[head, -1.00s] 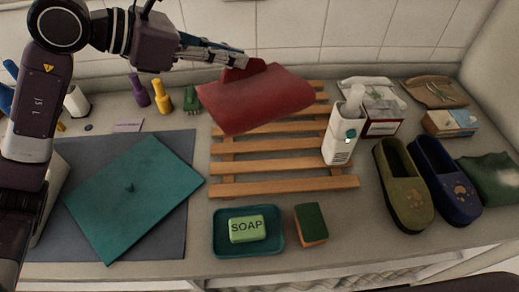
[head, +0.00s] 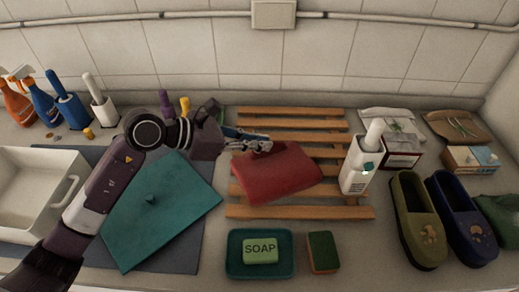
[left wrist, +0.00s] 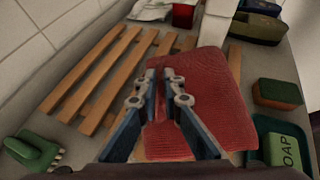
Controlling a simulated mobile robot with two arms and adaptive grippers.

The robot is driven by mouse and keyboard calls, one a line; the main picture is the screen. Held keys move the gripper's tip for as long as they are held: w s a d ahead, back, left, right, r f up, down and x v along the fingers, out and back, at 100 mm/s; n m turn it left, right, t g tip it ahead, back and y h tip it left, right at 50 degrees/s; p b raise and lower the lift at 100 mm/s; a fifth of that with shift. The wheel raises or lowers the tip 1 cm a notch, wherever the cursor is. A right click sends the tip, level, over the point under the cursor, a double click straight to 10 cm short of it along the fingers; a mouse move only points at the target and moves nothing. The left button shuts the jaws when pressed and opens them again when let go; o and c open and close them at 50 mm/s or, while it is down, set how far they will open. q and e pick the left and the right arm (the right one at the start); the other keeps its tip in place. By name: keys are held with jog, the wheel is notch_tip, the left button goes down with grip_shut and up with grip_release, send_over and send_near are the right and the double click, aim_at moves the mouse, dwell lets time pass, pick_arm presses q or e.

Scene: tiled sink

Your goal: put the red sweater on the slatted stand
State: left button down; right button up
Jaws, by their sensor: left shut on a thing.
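The red sweater (head: 280,175), a folded block, is over the left and middle part of the wooden slatted stand (head: 300,212). My left gripper (head: 268,146) is shut on its back edge. In the left wrist view the gripper (left wrist: 160,80) has its fingers close together on the sweater (left wrist: 208,100), with bare slats of the stand (left wrist: 90,75) to the left. I cannot tell whether the sweater touches the slats. It hides part of the stand. My right gripper is not in view.
A white bottle (head: 355,165) stands at the stand's right edge. A soap dish (head: 285,268) and a sponge (head: 323,252) lie in front. Green and blue shoes (head: 412,215) are at right.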

aim_at(252, 152)
pick_arm(q)
notch_tip(252, 152, down, 3)
jog(key=shift+f, duration=0.3)
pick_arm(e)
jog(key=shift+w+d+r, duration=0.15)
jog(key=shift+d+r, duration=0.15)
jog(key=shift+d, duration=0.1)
pick_arm(q)
jog(key=shift+f, duration=0.1)
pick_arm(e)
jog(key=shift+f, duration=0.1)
pick_arm(q)
jog(key=c, duration=2.1)
grip_release()
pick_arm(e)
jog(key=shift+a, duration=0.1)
pick_arm(q)
jog(key=b+v, duration=0.2)
jog(key=v, duration=1)
jog(key=shift+b, duration=0.4)
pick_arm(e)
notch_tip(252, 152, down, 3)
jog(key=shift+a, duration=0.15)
